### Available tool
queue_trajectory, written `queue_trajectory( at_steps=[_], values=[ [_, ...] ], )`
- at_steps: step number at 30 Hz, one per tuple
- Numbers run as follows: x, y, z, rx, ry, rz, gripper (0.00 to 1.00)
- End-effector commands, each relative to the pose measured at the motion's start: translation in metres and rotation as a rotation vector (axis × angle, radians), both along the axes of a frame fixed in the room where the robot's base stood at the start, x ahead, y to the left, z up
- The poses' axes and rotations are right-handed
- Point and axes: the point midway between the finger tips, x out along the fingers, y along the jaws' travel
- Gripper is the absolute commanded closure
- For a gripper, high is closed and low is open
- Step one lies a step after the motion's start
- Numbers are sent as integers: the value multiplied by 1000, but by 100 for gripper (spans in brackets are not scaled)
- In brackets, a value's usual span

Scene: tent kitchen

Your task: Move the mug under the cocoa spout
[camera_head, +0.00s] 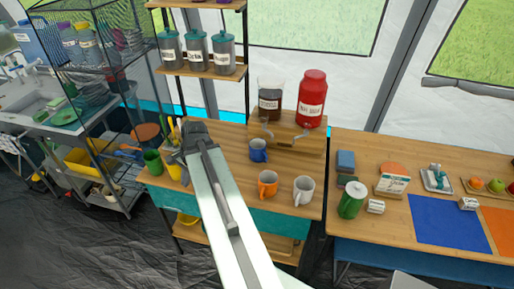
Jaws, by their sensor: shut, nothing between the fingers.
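Two drink dispensers stand on a wooden stand: a clear one with dark liquid (270,98) and a red one (311,97). Their labels are too small to read for sure. A blue mug (258,152) stands on the table just in front of the stand, below the dark dispenser's spout (266,130) and slightly left. An orange mug (267,185) and a white mug (302,192) stand nearer the front edge. A green mug (152,162) and a yellow mug (174,170) are at the left end. My gripper (178,157) is shut and empty near the yellow mug, apart from the blue mug.
My arm crosses the table's left half and hides part of it. Shelves with grey canisters (197,52) rise behind. A wire rack (90,90) stands left. The right table holds a green canister (351,201), a blue mat (448,223) and small items. Bare wood (222,150) lies left of the blue mug.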

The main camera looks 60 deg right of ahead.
Motion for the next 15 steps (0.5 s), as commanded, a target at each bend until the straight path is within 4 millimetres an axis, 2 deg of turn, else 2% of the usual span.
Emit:
queue_trajectory(
  at_steps=[1, 3, 5, 6, 9, 10, 12, 15],
  values=[
    [-22, -45, -4, 51, -17, -215, 100],
    [-53, -99, -4, 133, -45, -514, 100],
    [-84, -142, -3, 208, -76, -763, 100],
    [-106, -168, -2, 259, -96, -919, 100],
    [-159, -220, 2, 378, -149, -1253, 100],
    [-174, -232, 2, 409, -163, -1335, 100],
    [-202, -254, 5, 472, -194, -1487, 100],
    [-228, -271, 7, 531, -222, -1618, 100]
  ],
)
